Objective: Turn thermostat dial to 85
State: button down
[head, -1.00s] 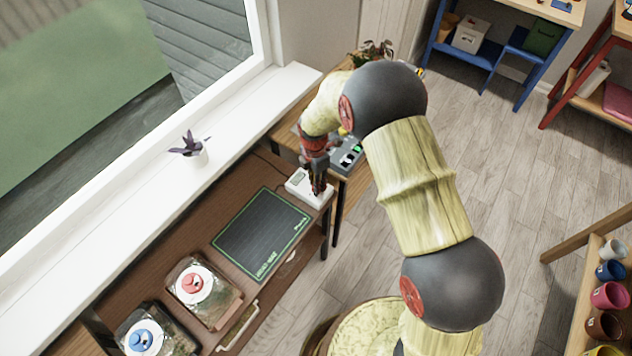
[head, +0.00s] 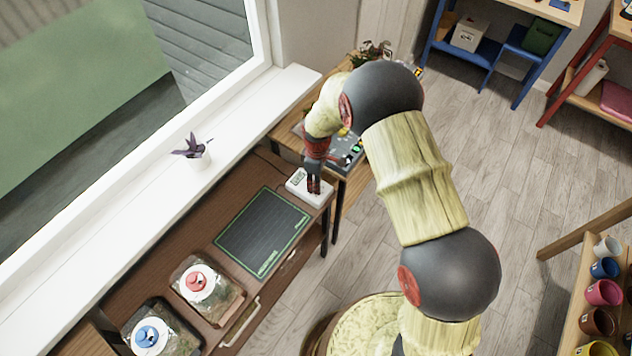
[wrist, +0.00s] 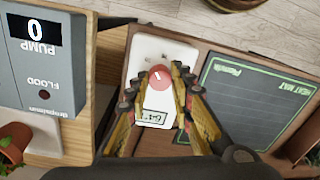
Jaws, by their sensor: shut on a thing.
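The thermostat is a white box (head: 322,198) on the brown bench. It also shows in the wrist view (wrist: 178,48), with a red dial (wrist: 159,73) bearing a white mark. Its small display (wrist: 154,117) appears upside down and seems to read about 64; the last digit is unclear. My gripper (wrist: 160,88) points down at the thermostat, its two fingers shut on the dial from both sides. In the head view my gripper (head: 313,188) stands over the box and hides the dial.
A dark heat mat (head: 262,235) lies beside the thermostat. A grey pump box (wrist: 45,75) showing 0 stands on the other side, on a separate wooden table. Two lidded containers, one with a red knob (head: 197,281) and one blue (head: 147,337), sit farther along the bench.

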jog(key=m+p, duration=0.1)
jog(key=m, duration=0.6)
jog(key=shift+r, duration=0.1)
jog(key=m, duration=0.4)
jog(key=shift+p, duration=0.4)
jog(key=m, duration=0.3)
jog(key=shift+m+p, duration=0.3)
jog(key=m+p, duration=0.1)
jog(key=m, duration=0.5)
jog(key=shift+a+t, duration=0.1)
jog(key=shift+t, duration=0.3)
jog(key=m, duration=0.6)
jog(key=shift+m, duration=0.4)
jog(key=c, duration=1.6)
grip_release()
jog(key=shift+o, duration=0.2)
jog(key=shift+s, duration=0.1)
